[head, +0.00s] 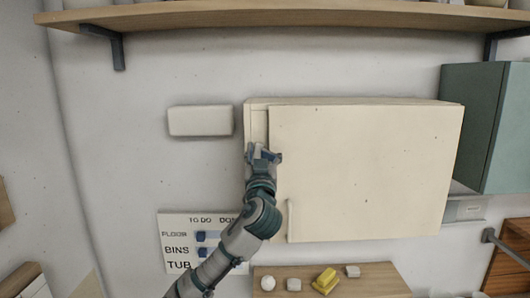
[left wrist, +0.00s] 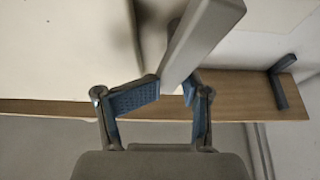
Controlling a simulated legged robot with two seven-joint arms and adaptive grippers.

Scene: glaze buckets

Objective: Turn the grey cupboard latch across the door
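The cream cupboard door (head: 365,170) is on the wall in the head view, with a pale handle (head: 290,222) near its lower left corner. My left gripper (head: 264,153) is at the left edge of the door, beside the narrow side strip (head: 258,124). In the left wrist view the grey latch (left wrist: 205,38) is a slanted bar, and its near end lies between the fingertips of my left gripper (left wrist: 172,84). The two fingers are bent in against the bar. The latch is hidden behind the gripper in the head view. My right gripper is out of view.
A wooden shelf (head: 290,14) runs above the cupboard. A white box (head: 200,120) is on the wall at left and a green cabinet (head: 480,125) at right. Below are a to-do board (head: 178,224) and a wooden surface (head: 380,280) with a yellow block (head: 325,281).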

